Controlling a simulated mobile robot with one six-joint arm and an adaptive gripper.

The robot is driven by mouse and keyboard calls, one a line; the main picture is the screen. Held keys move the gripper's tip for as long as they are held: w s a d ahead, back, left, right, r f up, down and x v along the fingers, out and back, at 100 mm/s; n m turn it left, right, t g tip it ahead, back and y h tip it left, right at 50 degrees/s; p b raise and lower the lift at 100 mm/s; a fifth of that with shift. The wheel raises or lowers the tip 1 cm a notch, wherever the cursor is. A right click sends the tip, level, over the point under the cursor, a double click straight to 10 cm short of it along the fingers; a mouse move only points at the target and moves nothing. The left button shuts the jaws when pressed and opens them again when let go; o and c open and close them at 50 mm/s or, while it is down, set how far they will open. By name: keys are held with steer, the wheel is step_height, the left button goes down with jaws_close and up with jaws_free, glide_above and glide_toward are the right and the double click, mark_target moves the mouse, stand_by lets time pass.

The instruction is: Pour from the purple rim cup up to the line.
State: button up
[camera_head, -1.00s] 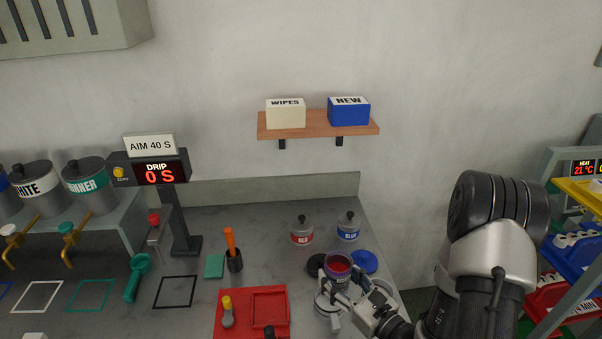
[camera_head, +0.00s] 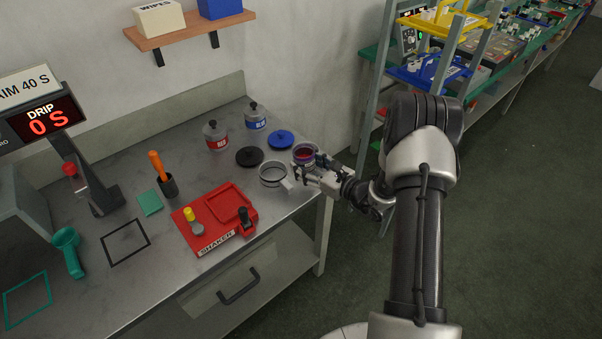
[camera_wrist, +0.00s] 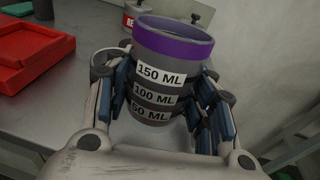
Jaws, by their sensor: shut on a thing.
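The purple rim cup (camera_head: 305,153) is in my gripper (camera_head: 312,170) near the bench's right edge, above the bench top. Dark red shows inside it in the head view. In the wrist view the cup (camera_wrist: 165,90) stands between my shut fingers, with labels 150 ML, 100 ML and 50 ML down its side. It looks roughly upright. The wrist view shows little of its inside, so the level against the marks cannot be told. A round, open grey cup (camera_head: 272,175) is on the bench just left of my gripper.
A black lid (camera_head: 249,156) and blue lid (camera_head: 281,140) lie behind, near a red-labelled jar (camera_head: 215,136) and blue-labelled jar (camera_head: 255,117). A red shaker (camera_head: 215,222) is at the front. The drip display (camera_head: 48,121) reads 0 S. A shelf rack (camera_head: 450,45) stands right.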

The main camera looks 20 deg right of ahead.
steer(key=shift+w+d, duration=0.15)
steer(key=shift+d, duration=0.1)
steer(key=shift+f, duration=0.1)
